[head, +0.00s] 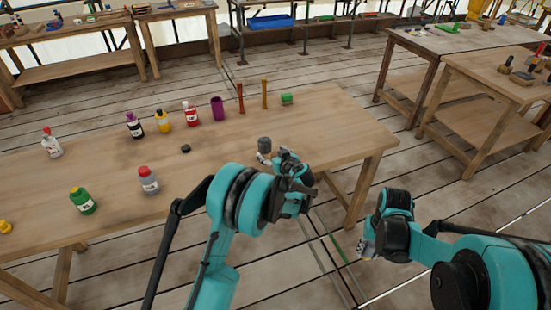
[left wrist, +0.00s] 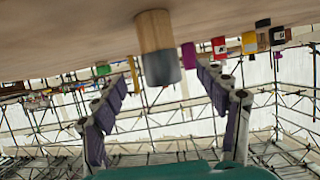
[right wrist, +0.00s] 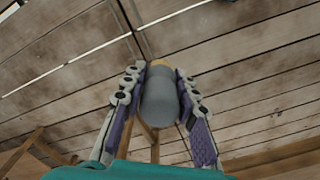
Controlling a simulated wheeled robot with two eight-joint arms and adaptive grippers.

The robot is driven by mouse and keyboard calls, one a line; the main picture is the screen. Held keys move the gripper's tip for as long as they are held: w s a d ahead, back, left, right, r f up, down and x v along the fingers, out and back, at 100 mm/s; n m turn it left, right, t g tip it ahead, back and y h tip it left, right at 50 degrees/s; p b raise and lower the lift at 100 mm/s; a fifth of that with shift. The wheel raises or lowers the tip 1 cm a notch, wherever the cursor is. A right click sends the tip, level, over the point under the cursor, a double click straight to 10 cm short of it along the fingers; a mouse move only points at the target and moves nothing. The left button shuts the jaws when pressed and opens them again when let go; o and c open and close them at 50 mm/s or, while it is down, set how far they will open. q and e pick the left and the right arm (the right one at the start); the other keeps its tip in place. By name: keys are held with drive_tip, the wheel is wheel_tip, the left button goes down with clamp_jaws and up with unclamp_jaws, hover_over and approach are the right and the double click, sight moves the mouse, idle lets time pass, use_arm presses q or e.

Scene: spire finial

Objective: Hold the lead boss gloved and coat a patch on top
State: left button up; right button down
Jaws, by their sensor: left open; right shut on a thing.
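A dark grey cylinder on a pale wooden lower part (head: 264,144) stands near the table's right end; in the left wrist view it appears upside down (left wrist: 160,66). My right gripper (head: 366,242) is off the table, above the floor. That piece is hardly visible in the head view. I cannot tell which of the two grey pieces is the lead boss.
On the table (head: 330,125) are several bottles, among them a green one (head: 82,202) and a grey one with a red cap (head: 148,182).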

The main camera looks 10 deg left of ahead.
sight(268, 150)
use_arm(q)
drive_tip(key=b+x, duration=0.1)
drive_tip(key=x, duration=0.7)
drive_tip(key=shift+b, duration=0.35)
use_arm(e)
wheel_tip(268, 150, down, 2)
drive_tip(key=shift+f, duration=0.1)
use_arm(q)
drive_tip(key=shift+c, duration=0.3)
drive_tip(key=c, duration=1.3)
drive_tip(key=shift+s, duration=0.1)
drive_tip(key=o, duration=1.3)
drive_tip(key=shift+o, duration=0.2)
drive_tip(key=shift+d, duration=0.15)
